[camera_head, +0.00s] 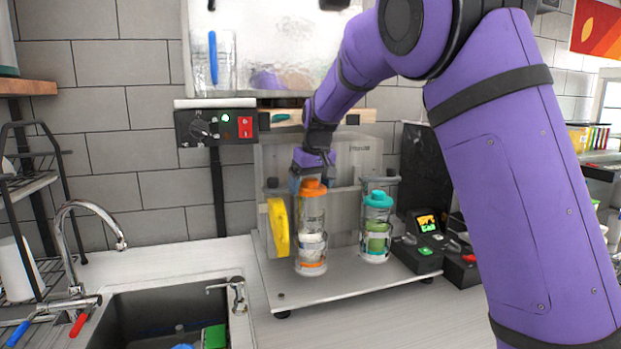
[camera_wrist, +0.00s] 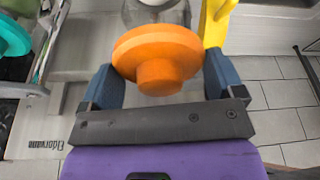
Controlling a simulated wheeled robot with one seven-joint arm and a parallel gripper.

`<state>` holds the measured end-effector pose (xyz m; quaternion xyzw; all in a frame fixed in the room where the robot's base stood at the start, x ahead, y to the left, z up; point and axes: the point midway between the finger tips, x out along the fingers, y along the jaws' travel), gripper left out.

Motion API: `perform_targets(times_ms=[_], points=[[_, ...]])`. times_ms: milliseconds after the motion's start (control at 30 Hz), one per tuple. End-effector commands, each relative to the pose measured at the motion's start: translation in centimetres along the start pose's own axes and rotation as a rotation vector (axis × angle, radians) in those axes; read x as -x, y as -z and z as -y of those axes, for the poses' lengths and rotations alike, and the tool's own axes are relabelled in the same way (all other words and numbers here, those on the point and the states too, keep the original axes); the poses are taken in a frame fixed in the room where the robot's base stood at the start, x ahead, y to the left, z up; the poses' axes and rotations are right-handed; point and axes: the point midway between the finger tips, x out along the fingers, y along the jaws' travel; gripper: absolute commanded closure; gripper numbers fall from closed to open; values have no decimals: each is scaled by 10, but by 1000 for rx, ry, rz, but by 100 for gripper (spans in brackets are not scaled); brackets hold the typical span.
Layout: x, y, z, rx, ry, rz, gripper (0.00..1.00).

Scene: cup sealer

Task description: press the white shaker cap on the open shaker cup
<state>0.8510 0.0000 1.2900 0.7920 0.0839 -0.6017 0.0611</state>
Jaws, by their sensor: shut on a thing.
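My gripper (camera_head: 312,178) points down over a clear shaker cup (camera_head: 312,225) with an orange base and pale contents. An orange cap (camera_head: 313,188) is at the top of this cup. In the wrist view my gripper (camera_wrist: 162,78) has its blue fingers on either side of the orange cap (camera_wrist: 157,50), shut on it. The cap looks seated on the cup's top, but the rim contact is not clear. The clear wall of the cup shows beyond it (camera_wrist: 155,12). No white cap can be made out in either view.
A second cup with a teal cap (camera_head: 378,199) and green contents stands to the right. A yellow handle (camera_head: 279,228) is close on the left. Both cups are on the sealer's platform (camera_head: 335,287). A control box (camera_head: 417,253) is at right, a sink (camera_head: 168,310) at left.

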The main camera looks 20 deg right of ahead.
Motion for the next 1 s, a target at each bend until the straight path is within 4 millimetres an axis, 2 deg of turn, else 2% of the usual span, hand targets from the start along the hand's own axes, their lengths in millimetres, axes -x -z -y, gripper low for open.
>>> perform_targets(times_ms=[500, 1000], points=[[-37, -10, 0, 1, 0, 1, 35], [-42, -12, 0, 1, 0, 0, 35]])
